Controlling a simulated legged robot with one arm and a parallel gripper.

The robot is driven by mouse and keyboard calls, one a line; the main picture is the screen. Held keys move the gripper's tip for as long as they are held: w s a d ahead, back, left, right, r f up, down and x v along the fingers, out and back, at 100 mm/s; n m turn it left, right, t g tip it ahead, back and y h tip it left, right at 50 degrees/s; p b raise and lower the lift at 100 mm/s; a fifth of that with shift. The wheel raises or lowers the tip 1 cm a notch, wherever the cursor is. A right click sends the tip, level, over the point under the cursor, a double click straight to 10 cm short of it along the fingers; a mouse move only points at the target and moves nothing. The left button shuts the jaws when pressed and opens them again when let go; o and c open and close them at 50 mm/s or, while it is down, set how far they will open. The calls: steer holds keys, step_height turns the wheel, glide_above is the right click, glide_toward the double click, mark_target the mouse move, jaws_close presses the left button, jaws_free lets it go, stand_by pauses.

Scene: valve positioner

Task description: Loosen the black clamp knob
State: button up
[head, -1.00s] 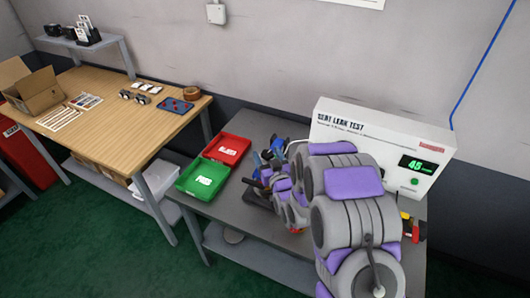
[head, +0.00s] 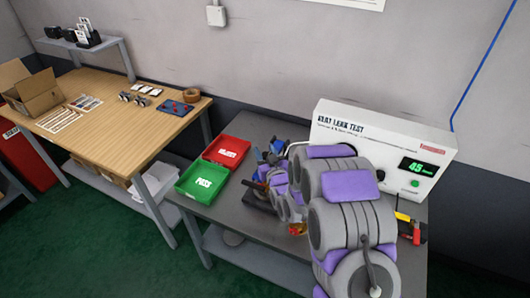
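My grey and purple arm reaches from the lower right over the dark grey bench (head: 262,226) toward a small fixture with blue parts (head: 271,154). My gripper (head: 267,180) is at the far end of the arm, close beside this fixture. Its fingers are small and mostly covered by the arm links, so I cannot tell whether they are open or shut. I cannot make out the black clamp knob; the arm hides much of the fixture.
A white seat leak test box (head: 385,150) with a green "45" display stands behind the arm. A red tray (head: 227,150) and a green tray (head: 202,181) sit at the bench's left. Red-handled tools (head: 413,228) lie at right. A wooden table (head: 115,125) stands farther left.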

steer(key=shift+r, duration=0.2)
steer(key=c, duration=0.4)
